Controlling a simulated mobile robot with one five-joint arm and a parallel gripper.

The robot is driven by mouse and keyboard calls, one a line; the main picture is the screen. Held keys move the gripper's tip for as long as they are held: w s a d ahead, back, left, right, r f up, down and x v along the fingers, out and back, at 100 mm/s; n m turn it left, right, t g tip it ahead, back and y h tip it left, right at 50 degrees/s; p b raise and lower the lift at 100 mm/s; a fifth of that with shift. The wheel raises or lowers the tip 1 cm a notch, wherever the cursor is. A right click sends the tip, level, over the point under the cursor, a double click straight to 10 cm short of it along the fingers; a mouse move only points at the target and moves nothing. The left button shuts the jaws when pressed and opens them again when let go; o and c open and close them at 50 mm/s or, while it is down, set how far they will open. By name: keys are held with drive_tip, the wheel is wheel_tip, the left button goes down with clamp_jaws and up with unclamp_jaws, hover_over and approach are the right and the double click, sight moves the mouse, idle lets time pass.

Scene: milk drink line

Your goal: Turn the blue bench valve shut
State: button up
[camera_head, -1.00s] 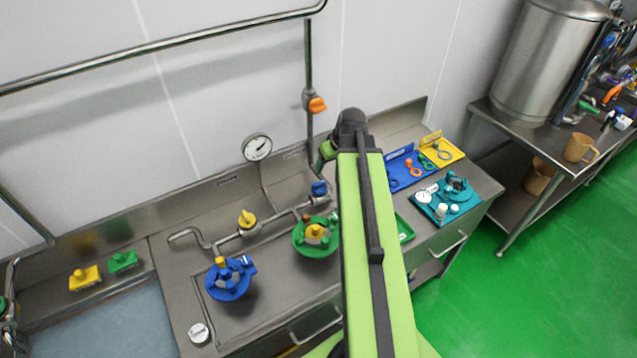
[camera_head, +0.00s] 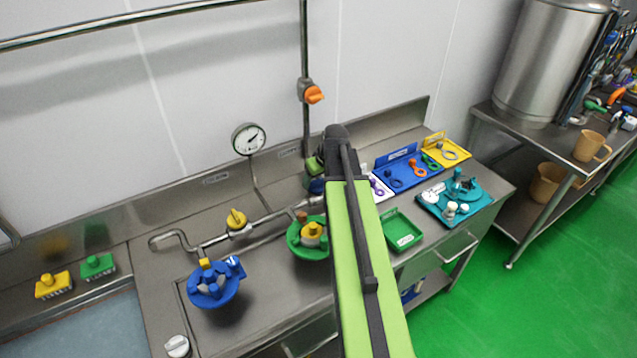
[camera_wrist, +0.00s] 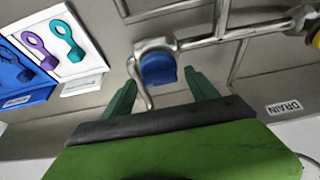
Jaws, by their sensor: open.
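The blue bench valve (camera_head: 316,186) sits on the steel pipe along the back of the bench. In the head view it is largely hidden by my gripper (camera_head: 314,167) and arm. In the wrist view the blue valve handle (camera_wrist: 158,69) shows clearly, beyond and between the two green fingers of my gripper (camera_wrist: 160,80). The fingers are apart, one on each side of the handle, with nothing held. I cannot tell how far the tips are from the handle, or whether they touch it.
A yellow valve (camera_head: 237,220) is on the same pipe to the left. A blue wheel-like fixture (camera_head: 214,284) and a green one (camera_head: 308,238) stand in front. A gauge (camera_head: 249,139) rises behind. A green tray (camera_head: 403,232) and a teal tray (camera_head: 433,208) lie to the right.

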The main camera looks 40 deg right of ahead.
drive_tip(key=c, duration=1.3)
drive_tip(key=shift+d, duration=0.15)
drive_tip(key=shift+c, duration=0.3)
drive_tip(key=shift+m, duration=0.3)
drive_tip(key=m, duration=0.1)
drive_tip(key=m+h, duration=0.1)
drive_tip(key=shift+a+m, duration=0.3)
drive_tip(key=m+h, duration=0.1)
drive_tip(key=m, duration=0.1)
drive_tip(key=m+g+h, duration=0.1)
drive_tip(key=m, duration=0.2)
drive_tip(key=shift+w+a, duration=0.1)
drive_tip(key=shift+w, duration=0.05)
drive_tip(key=m+g, duration=0.1)
drive_tip(key=m, duration=0.1)
drive_tip(key=m+g+h, duration=0.1)
drive_tip(key=m, duration=0.2)
drive_tip(key=shift+w, duration=0.15)
drive_tip(key=m+g, duration=0.1)
drive_tip(key=m, duration=0.3)
drive_tip(key=shift+m+g, duration=0.4)
drive_tip(key=o, duration=1.4)
drive_tip(key=shift+c, duration=0.2)
